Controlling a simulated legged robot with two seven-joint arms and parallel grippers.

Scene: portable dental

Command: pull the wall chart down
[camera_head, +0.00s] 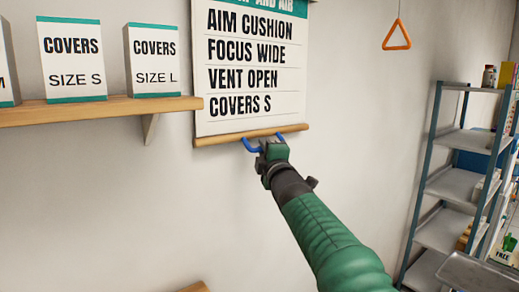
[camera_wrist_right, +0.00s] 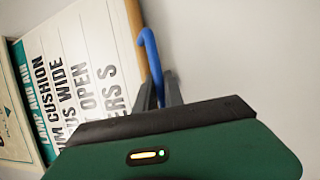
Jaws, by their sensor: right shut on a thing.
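The wall chart (camera_head: 250,60) hangs on the wall at the top middle of the head view, with a white face, black lettering and a teal heading. A wooden rod (camera_head: 225,140) runs along its bottom edge. A blue pull handle (camera_head: 250,146) hangs from the rod. My green right gripper (camera_head: 268,147) is at the handle, just below the rod, and is shut on it. In the right wrist view the chart (camera_wrist_right: 60,80) looks turned sideways, and the blue handle (camera_wrist_right: 151,55) runs down to the dark fingers. My left gripper is in neither view.
A wooden shelf (camera_head: 100,109) with boxes of covers stands left of the chart, its end close to the rod. An orange triangular handle (camera_head: 397,36) hangs at the upper right. A metal rack (camera_head: 450,185) with goods stands at the right. The wall below the chart is bare.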

